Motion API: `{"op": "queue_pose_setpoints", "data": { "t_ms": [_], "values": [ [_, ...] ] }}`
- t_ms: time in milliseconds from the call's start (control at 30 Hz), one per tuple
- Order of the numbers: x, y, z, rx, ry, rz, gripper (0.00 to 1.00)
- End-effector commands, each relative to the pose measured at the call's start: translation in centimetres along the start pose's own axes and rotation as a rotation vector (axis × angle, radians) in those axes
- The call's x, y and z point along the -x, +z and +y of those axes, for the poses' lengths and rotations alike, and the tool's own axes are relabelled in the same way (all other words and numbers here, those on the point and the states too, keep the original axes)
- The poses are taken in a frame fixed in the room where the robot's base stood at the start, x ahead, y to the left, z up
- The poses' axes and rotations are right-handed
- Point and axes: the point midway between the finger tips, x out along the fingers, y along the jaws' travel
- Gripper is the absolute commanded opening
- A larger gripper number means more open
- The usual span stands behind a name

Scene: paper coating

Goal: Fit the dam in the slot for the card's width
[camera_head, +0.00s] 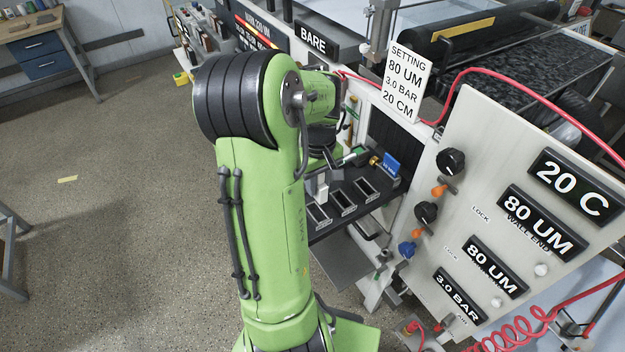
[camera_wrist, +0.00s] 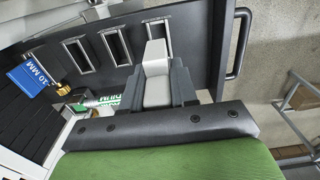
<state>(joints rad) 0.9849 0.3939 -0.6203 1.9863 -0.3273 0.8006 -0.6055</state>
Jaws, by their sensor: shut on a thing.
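My gripper (camera_wrist: 155,92) is shut on a pale grey dam block (camera_wrist: 155,62), held between its dark fingers. In the head view the dam (camera_head: 322,191) shows as a small white block, partly hidden by my arm. Three framed slots (camera_head: 319,214) (camera_head: 343,202) (camera_head: 367,188) lie in a row on a black tray (camera_head: 331,229). In the wrist view the dam's far end overlaps the lower part of the rightmost slot (camera_wrist: 158,30); I cannot tell whether it touches. The slot labels are too small to read. The white card (camera_head: 405,82) reads 80 UM, 3.0 BAR, 20 CM.
A blue tag (camera_head: 391,164) with a brass fitting stands at the tray's far end. A green and white item (camera_wrist: 106,102) lies near it. The control panel (camera_head: 480,180) with knobs and displays is at the right. A black handle (camera_wrist: 240,42) borders the tray.

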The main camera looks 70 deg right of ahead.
Motion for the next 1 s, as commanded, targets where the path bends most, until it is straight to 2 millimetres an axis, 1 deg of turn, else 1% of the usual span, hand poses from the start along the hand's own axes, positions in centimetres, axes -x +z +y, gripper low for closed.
{"op": "queue_pose_setpoints", "data": {
  "t_ms": [133,233,500,667,767,1000],
  "values": [
    [-0.2,0.0,0.0,0.002,0.000,0.001,0.00],
    [-1.0,0.0,0.0,0.002,-0.001,0.000,0.00],
    [-4.3,0.0,-0.1,0.002,-0.001,0.000,0.00],
    [-5.8,0.0,-0.1,0.002,-0.001,0.000,0.00],
    [-6.1,0.0,-0.1,0.002,-0.001,0.000,0.00],
    [-5.9,0.0,-0.1,0.002,0.000,0.001,0.00]
  ]
}}
